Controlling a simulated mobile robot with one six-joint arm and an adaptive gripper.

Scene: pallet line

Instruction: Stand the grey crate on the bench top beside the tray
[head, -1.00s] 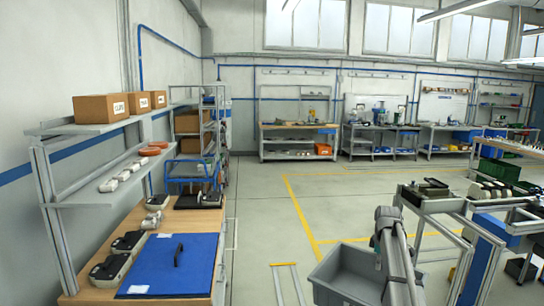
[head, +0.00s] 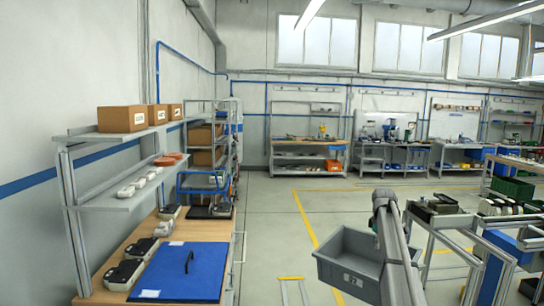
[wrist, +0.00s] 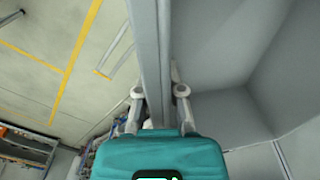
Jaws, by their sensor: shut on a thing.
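The grey crate (head: 345,262) hangs in the air at the lower middle of the head view, with a small white label on its side. My gripper (wrist: 158,108) is shut on the crate's rim wall, one finger on each side, in the wrist view. The crate's inside (wrist: 235,70) fills the right of that view. In the head view my arm covers the crate's right part, and the fingers are hidden. The wooden bench top (head: 118,268) is at the left, apart from the crate. A flat dark tray-like thing (head: 208,212) lies at its far end.
A blue panel (head: 182,273) with a black handle covers the bench's near right part. Dark and white cases (head: 124,273) stand beside it, under a shelf (head: 125,198) with cartons above. Metal frames (head: 455,222) stand right of my arm. Floor (head: 275,225) between is clear.

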